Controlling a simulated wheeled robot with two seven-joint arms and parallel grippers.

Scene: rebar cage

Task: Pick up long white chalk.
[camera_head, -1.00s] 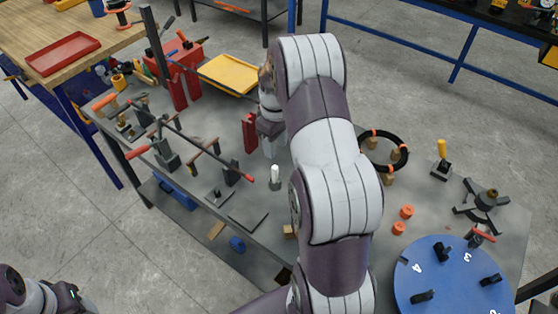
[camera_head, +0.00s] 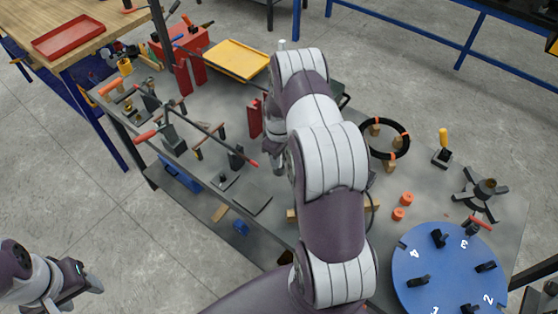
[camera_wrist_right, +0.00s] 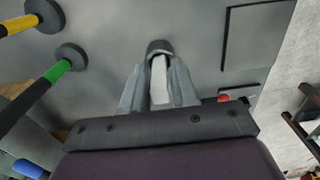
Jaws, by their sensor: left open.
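The long white chalk (camera_wrist_right: 159,82) shows in the right wrist view, with a dark round base or holder at its far end. My right gripper (camera_wrist_right: 160,72) has its fingers on both sides of the chalk. I cannot tell whether they touch it. In the head view my right arm covers the chalk, and the right gripper (camera_head: 278,165) is only partly visible above the bench. My left gripper (camera_head: 94,283) is open and empty at the lower left, away from the bench.
The grey bench (camera_head: 330,215) holds a yellow tray (camera_head: 236,60), a black ring (camera_head: 386,138) on wooden blocks, and a blue numbered disc (camera_head: 447,268). A red-tipped rod (camera_head: 222,142) lies across stands left of my right arm. Rods on round bases (camera_wrist_right: 71,57) stand near the right gripper.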

